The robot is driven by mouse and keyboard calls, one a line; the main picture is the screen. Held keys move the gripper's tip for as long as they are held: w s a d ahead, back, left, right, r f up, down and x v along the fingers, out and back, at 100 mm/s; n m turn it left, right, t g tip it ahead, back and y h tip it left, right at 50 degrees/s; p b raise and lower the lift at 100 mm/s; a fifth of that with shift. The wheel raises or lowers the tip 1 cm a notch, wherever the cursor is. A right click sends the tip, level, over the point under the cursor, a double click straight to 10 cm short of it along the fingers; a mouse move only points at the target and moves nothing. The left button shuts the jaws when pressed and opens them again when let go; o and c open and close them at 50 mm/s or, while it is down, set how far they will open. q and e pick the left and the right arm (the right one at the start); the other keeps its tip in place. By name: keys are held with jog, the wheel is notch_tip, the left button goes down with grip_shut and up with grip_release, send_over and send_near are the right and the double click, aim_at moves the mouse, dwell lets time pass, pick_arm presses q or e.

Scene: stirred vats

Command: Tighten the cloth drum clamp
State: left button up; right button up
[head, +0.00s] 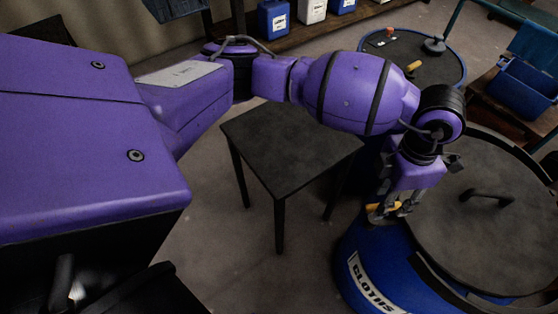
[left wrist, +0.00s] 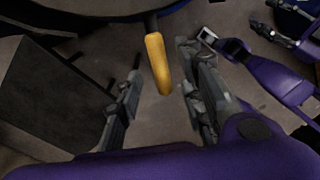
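The cloth drum (head: 352,262) is blue, with a "CLOTHS" label, and stands at the lower right of the head view. Its dark lid (head: 480,235) has a black handle. The clamp's orange lever (head: 373,208) is at the drum's near left rim, partly hidden by my left gripper (head: 395,208). In the left wrist view the lever (left wrist: 158,63) sticks out from the dark rim and appears between the spread fingers of my left gripper (left wrist: 160,103). Gaps show on both sides of it, so the fingers do not look closed on it.
A dark square table (head: 290,145) stands left of the drum. A blue bin (head: 525,88) sits on a wooden bench at right. Floor is free between table and drum.

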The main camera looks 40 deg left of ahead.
pick_arm(q)
jog(key=shift+s+f, duration=0.1)
jog(key=shift+f, duration=1.05)
jog(key=shift+c, duration=0.4)
jog(key=shift+d, duration=0.1)
grip_shut()
jog(key=shift+r, duration=0.1)
